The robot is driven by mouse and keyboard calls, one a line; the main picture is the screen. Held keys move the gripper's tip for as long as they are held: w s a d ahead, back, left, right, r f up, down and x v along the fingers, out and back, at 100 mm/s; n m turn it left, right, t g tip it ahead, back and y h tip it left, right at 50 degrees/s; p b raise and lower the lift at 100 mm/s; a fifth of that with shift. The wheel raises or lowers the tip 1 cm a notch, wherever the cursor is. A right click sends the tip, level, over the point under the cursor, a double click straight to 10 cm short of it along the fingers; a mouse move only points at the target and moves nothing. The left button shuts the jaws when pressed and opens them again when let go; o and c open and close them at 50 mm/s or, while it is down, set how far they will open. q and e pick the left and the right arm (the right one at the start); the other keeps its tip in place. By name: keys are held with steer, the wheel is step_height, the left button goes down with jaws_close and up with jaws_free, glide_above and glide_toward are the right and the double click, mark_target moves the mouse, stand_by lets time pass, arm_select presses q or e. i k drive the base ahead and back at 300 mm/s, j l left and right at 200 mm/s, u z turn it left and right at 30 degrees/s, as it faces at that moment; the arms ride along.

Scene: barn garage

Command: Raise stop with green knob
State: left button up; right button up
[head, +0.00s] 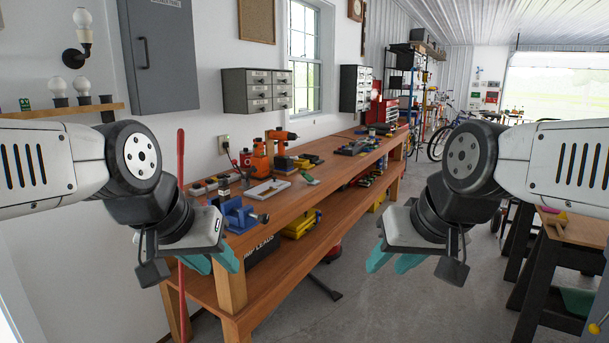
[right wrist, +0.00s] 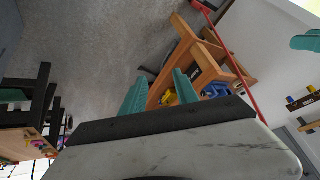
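A small green piece (head: 309,178) shows on the workbench beside a flat white item (head: 267,189); I cannot tell whether it is the stop's green knob. No stop can be made out clearly. My left gripper (head: 212,262) has teal fingers standing apart, empty, in front of the bench's near end. My right gripper (head: 393,261) is open and empty, over the floor right of the bench. Its two teal fingers stand apart in the right wrist view (right wrist: 160,92). Both grippers are away from the green piece.
The long wooden workbench (head: 345,166) carries a blue vise (head: 238,215), orange drills (head: 262,160) and other tools. A red pole (head: 181,240) stands at its near end. A grey wall cabinet (head: 160,45) hangs at left. Another table (head: 575,228) stands right; floor between is mostly clear.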

mark_target(307, 176)
steer(key=u, duration=0.3)
steer(key=i+l+u, duration=0.2)
steer(key=i+u, duration=0.15)
steer(key=i+l+u, duration=0.35)
steer(key=i+l, duration=0.3)
steer(key=i+l+u, duration=0.1)
steer(key=i+l, duration=0.2)
steer(key=l, duration=0.15)
steer(key=i+l, duration=0.3)
steer(key=i+l+u, duration=0.15)
steer(key=l, duration=0.35)
steer(key=i+l, duration=0.4)
